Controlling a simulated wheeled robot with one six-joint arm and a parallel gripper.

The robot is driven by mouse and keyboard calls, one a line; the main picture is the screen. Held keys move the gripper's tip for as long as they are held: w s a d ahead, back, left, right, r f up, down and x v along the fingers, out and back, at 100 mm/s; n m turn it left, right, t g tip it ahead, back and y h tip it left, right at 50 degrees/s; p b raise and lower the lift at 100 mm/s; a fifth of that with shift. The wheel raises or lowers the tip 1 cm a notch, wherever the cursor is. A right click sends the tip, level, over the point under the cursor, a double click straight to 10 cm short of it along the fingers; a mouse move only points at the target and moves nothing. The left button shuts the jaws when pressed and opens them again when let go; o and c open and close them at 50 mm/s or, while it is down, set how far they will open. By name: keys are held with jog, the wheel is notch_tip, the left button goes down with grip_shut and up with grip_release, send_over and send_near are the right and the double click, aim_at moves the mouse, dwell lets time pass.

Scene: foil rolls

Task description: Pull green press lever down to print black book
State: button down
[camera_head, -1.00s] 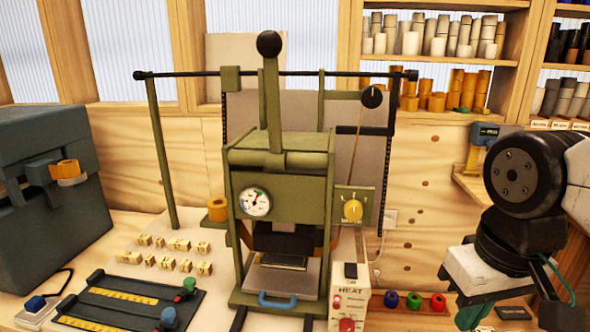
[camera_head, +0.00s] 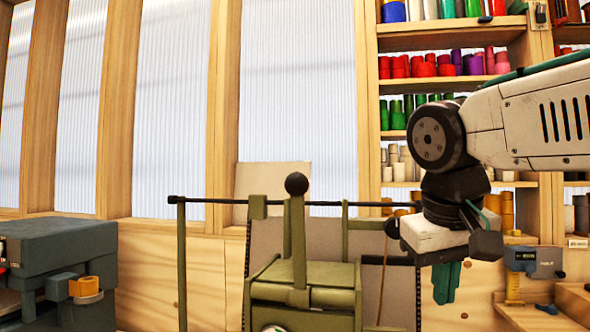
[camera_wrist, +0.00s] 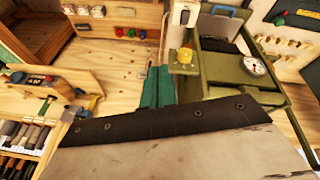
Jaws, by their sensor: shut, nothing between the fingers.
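The green press (camera_head: 303,275) stands in the lower middle of the head view, cut off by the bottom edge. Its green lever (camera_head: 298,235) stands upright on top, ending in a black ball knob (camera_head: 297,184). My gripper (camera_head: 446,282) is to the right of the press, pointing down, with its green fingers together and empty. It is apart from the lever. In the wrist view the fingers (camera_wrist: 155,90) are left of the press body (camera_wrist: 235,85) with its dial gauge (camera_wrist: 254,67). The black book cannot be made out for certain in either current view.
A dark bar (camera_head: 215,200) on green posts runs behind the lever. A grey machine (camera_head: 60,265) stands at left. Shelves with coloured foil rolls (camera_head: 430,66) are at back right. A small digital gauge (camera_head: 535,262) sits at far right. Air above the press is open.

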jog(key=w+a+r+t, duration=0.1)
jog(key=w+a+r, duration=0.3)
jog(key=a+r, duration=0.2)
jog(key=w+a+r+m+t, duration=0.1)
jog(key=w+a+r, duration=0.4)
jog(key=r, duration=0.6)
jog(key=w+a+r+t, duration=0.3)
jog(key=w+a+r, duration=0.1)
jog(key=a+r, duration=0.4)
jog(key=shift+w+a+r+m, duration=0.3)
jog(key=shift+w+a+r, duration=0.05)
jog(key=shift+a, duration=0.35)
jog(key=w+f, duration=0.1)
jog(key=f, duration=0.1)
jog(key=w+f, duration=0.1)
jog(key=f, duration=0.2)
jog(key=w+d+f, duration=0.1)
jog(key=f, duration=0.2)
jog(key=shift+w+d+f, duration=0.1)
jog(key=shift+w+f, duration=0.1)
jog(key=shift+w, duration=0.2)
jog(key=shift+s+f, duration=0.25)
jog(key=shift+s, duration=0.1)
